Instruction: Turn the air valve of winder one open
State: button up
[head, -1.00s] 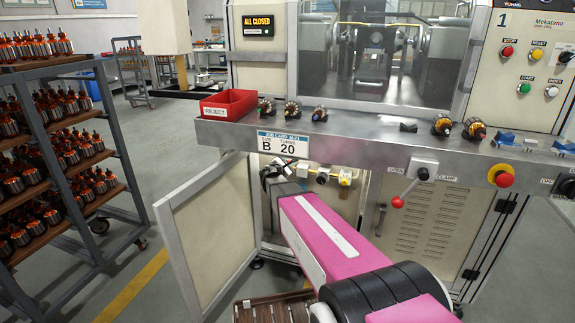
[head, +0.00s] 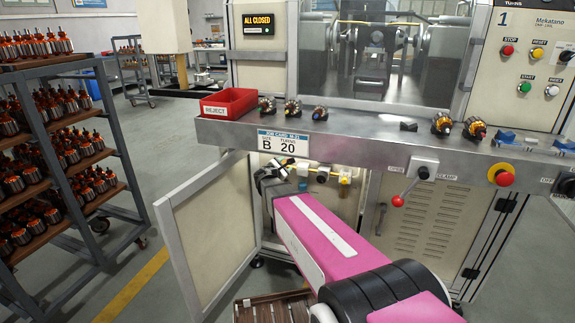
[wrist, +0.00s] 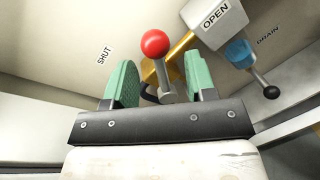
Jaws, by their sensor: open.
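The air valve lever shows in the wrist view as a red ball (wrist: 155,43) on a short grey stem, against a yellow pipe. My gripper (wrist: 161,80) is open, with one green pad on each side of the stem and a visible gap to both. The ball shows beyond the fingertips. A SHUT label (wrist: 104,55) is at the left and an OPEN label (wrist: 216,15) on a pale block at the upper right. In the head view my gripper (head: 268,172) is inside the open cabinet under the bench; the lever cannot be made out there.
A blue drain valve (wrist: 241,53) with a black-knobbed handle sits right of the lever. The open cabinet door (head: 207,235) stands left of my arm. A red-knobbed clamp lever (head: 398,200) hangs right. The steel bench edge (head: 350,150) runs above.

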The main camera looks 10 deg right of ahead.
jog(key=v, duration=0.6)
jog(key=shift+s+a, duration=0.25)
jog(key=shift+s, duration=0.05)
jog(key=shift+o, duration=0.7)
jog(key=w+d+n, duration=0.4)
jog(key=w+d+n+t+h, duration=0.1)
jog(key=w+d+n, duration=0.1)
jog(key=shift+w+d+r, duration=0.3)
jog(key=shift+r, duration=0.05)
